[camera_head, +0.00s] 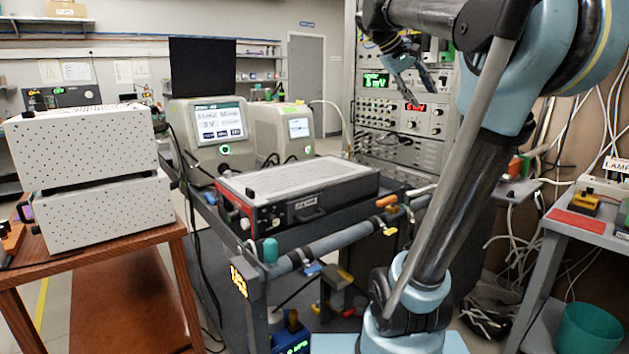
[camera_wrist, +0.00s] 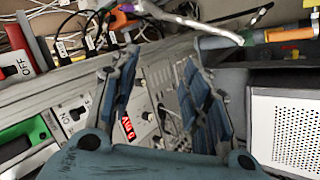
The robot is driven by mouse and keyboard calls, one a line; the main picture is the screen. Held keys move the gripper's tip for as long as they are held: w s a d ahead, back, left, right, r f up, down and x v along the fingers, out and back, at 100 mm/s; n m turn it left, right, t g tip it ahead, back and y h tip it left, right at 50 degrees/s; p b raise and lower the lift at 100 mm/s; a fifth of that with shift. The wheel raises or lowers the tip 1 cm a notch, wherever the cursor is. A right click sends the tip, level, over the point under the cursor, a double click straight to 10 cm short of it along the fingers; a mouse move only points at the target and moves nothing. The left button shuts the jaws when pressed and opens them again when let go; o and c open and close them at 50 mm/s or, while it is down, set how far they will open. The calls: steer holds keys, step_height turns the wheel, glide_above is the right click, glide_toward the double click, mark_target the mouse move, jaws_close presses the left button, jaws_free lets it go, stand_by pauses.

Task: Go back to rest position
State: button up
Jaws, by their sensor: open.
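My gripper (camera_head: 411,68) is at the top centre right of the head view, in front of the instrument rack (camera_head: 398,140). My arm is folded up on the right side of that view. In the wrist view my gripper (camera_wrist: 165,95) has its two blue fingers spread apart with nothing between them. Behind the fingers are panels with a red digital display (camera_wrist: 128,128) and several knobs. I cannot tell whether the fingers touch anything; they appear clear of the panels.
A flat instrument box (camera_head: 300,186) lies on a dark cart at the centre. Two white perforated boxes (camera_head: 85,145) are stacked on a wooden table at left. Two screened devices (camera_head: 212,128) stand behind the cart. A grey table with a red pad (camera_head: 577,221) and a teal bin (camera_head: 588,328) are at right.

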steer(key=s+a+f+y, duration=0.2)
steer(key=s+f, duration=0.5)
steer(key=f, duration=0.7)
steer(key=s+a+f+y, duration=0.3)
steer(key=s+a+f, duration=0.2)
steer(key=f, duration=1)
steer(key=s+a+f+y, duration=0.2)
steer(key=s+a+f, duration=0.2)
steer(key=s+f, duration=0.6)
step_height(320, 180, down, 5)
steer(key=shift+a+f+m+y, duration=0.1)
steer(key=shift+a+m+y, duration=0.1)
steer(key=shift+m+y, duration=0.2)
steer(key=shift+w+f, duration=0.2)
steer(key=shift+w, duration=0.2)
